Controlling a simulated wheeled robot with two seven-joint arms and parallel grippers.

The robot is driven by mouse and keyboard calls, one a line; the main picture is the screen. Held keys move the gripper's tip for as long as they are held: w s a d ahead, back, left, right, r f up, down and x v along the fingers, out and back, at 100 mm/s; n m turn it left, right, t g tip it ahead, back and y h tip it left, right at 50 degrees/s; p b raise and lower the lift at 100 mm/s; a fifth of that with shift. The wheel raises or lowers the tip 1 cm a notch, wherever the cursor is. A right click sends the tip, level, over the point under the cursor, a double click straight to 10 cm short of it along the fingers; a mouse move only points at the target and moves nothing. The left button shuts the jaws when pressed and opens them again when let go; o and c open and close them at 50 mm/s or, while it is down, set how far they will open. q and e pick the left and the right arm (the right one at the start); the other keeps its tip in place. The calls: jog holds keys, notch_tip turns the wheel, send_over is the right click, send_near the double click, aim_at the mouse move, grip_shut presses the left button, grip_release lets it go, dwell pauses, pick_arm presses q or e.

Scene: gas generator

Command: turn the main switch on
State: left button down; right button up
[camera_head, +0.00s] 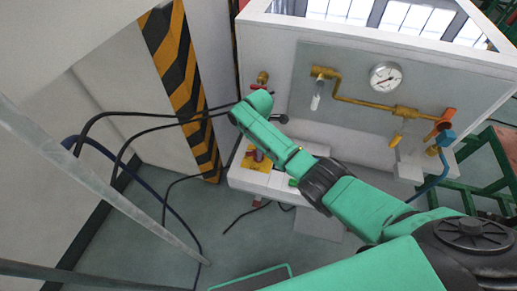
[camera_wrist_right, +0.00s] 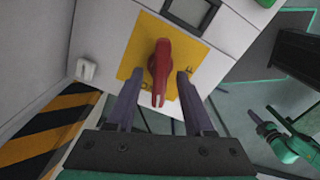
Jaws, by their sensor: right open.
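The main switch is a red handle (camera_wrist_right: 160,68) on a yellow plate (camera_wrist_right: 199,55). In the right wrist view the handle's narrow end points down the picture. My right gripper (camera_wrist_right: 158,78) is open, with one finger on each side of the handle and a visible gap to each. I cannot tell the depth between fingertips and handle. In the head view the yellow plate (camera_head: 250,166) shows low on the white cabinet, partly covered by my right arm. A green arm end (camera_wrist_right: 278,138), likely my left gripper, shows at the right wrist view's edge, its jaws unclear.
Black cables (camera_head: 150,131) run to the left. A yellow-black striped post (camera_head: 178,75) stands left of the cabinet.

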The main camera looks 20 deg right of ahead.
grip_shut()
dwell(1.4)
